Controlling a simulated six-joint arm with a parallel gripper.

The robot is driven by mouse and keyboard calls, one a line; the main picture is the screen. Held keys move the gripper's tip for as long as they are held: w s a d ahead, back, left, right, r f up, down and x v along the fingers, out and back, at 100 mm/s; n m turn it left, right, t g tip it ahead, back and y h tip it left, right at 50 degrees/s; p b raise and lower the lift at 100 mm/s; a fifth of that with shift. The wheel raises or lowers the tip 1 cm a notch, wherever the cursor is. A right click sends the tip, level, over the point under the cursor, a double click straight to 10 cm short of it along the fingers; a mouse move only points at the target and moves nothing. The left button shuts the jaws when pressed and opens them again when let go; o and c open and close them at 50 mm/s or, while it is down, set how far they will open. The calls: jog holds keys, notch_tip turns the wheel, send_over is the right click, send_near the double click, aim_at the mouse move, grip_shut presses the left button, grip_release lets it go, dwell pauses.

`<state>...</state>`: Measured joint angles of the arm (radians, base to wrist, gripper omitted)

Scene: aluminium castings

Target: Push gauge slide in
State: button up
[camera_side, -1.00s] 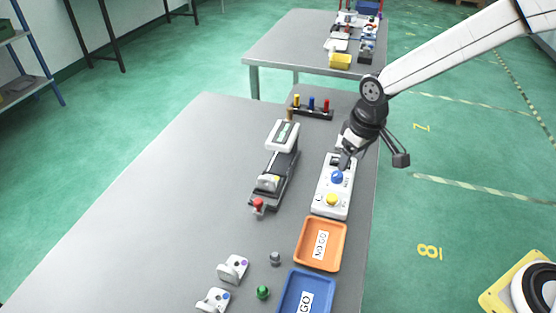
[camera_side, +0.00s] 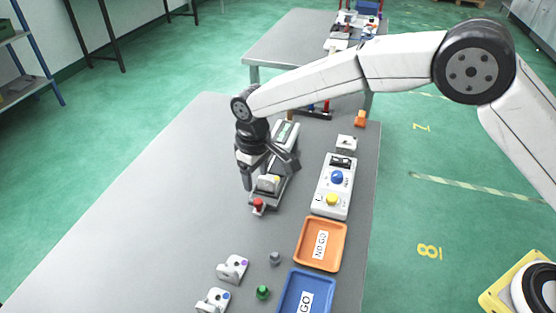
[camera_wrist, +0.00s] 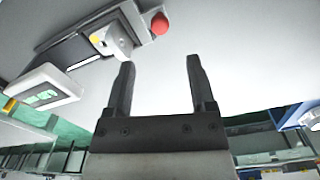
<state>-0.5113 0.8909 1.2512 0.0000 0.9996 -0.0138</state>
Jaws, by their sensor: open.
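The gauge (camera_side: 282,176) stands on the grey table, a dark base with a white display head (camera_side: 287,131) at its far end and a red knob (camera_side: 258,204) at its near end. A light casting with a yellow spot (camera_side: 268,184) sits on it near the red knob. In the wrist view the display (camera_wrist: 45,92), the casting (camera_wrist: 113,40) and the red knob (camera_wrist: 160,23) show at upper left. My gripper (camera_wrist: 158,65) is open and empty, apart from the knob. In the side view my gripper (camera_side: 248,186) hangs at the gauge's left and hides part of it.
Right of the gauge is a white box with blue and yellow buttons (camera_side: 335,187). Orange NO GO tray (camera_side: 320,244) and blue GO tray (camera_side: 306,293) lie nearer. Two white castings (camera_side: 233,268), a green knob (camera_side: 263,292) and a grey piece (camera_side: 275,259) stand in front. The table's left is clear.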

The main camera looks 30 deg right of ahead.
aim_at(258, 200)
jog(key=shift+f, duration=3.9)
grip_shut()
